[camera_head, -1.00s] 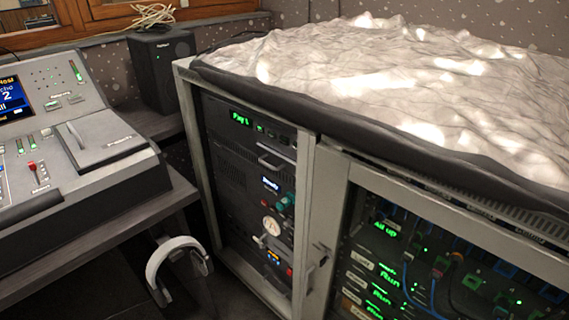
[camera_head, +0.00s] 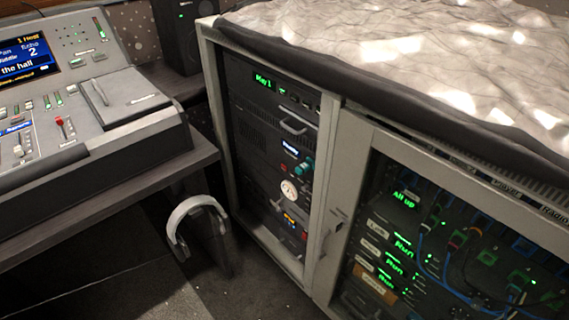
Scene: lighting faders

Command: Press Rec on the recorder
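A grey equipment rack (camera_head: 207,75) stands in the middle, with dark units stacked in its left bay. The top unit (camera_head: 285,102) has a green display that seems to read "Play 1" and a silver handle. Below it, a unit with a small bluish-white display (camera_head: 290,148) has a red button and a teal knob beside it. Lower down are a round pale dial (camera_head: 289,190) and a small orange display (camera_head: 290,219). No Rec label is legible, and I cannot tell which unit is the recorder. Neither of my grippers is in view.
A lighting desk with faders (camera_head: 85,110) stands on a table at left. Headphones (camera_head: 185,212) hang below its edge. A right bay (camera_head: 430,240) holds cabled units with green lights. A crumpled white cover (camera_head: 400,45) lies on the rack. Dark floor shows in front.

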